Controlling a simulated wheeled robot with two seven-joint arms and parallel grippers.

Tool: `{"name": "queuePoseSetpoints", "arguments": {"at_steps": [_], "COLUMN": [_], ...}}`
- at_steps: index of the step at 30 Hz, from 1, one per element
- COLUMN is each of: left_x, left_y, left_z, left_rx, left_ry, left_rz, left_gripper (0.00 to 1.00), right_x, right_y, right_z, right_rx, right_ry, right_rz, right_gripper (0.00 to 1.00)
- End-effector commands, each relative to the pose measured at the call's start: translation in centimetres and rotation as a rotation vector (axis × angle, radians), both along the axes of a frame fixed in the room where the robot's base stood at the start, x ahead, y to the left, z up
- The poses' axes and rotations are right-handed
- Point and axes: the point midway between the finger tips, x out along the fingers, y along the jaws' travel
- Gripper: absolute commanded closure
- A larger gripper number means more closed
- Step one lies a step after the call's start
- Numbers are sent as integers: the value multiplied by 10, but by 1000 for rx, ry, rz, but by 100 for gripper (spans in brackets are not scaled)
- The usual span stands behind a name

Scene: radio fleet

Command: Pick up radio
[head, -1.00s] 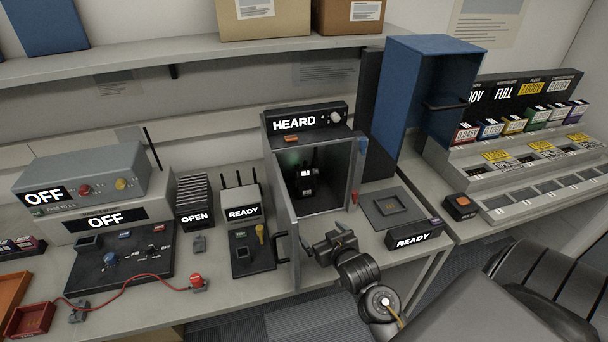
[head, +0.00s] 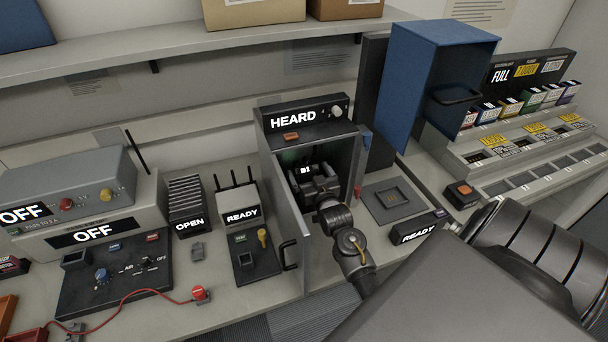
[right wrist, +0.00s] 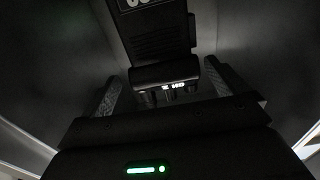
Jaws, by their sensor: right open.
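The radio (head: 305,170) is a small black handset with a lit display, standing inside the open-fronted grey metal box (head: 287,215) under the HEARD sign. The radio's lower part is hidden behind the gripper in the head view. My left gripper is not in view.
The box's side walls stand close around my right gripper, with its open door (head: 289,255) at left. A blue cabinet (head: 425,85) stands behind at right.

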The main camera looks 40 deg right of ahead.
Motion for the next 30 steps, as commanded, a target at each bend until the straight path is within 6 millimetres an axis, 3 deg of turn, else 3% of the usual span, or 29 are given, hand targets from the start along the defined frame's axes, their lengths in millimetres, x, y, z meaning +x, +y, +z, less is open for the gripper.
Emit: {"name": "queuePoseSetpoints", "arguments": {"at_steps": [7,16,26,30], "left_x": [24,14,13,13], "left_y": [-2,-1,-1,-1], "left_z": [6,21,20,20], "left_rx": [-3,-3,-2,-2], "left_ry": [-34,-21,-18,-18], "left_rz": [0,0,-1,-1], "left_gripper": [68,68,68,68], "right_x": [9,48,54,54], "right_y": [-1,-11,-12,-12], "right_z": [1,-1,-3,-3], "right_rx": [0,-1,-1,-1], "right_ry": [0,1,1,1], "right_rz": [3,3,4,4], "right_gripper": [2,2,2,19]}}
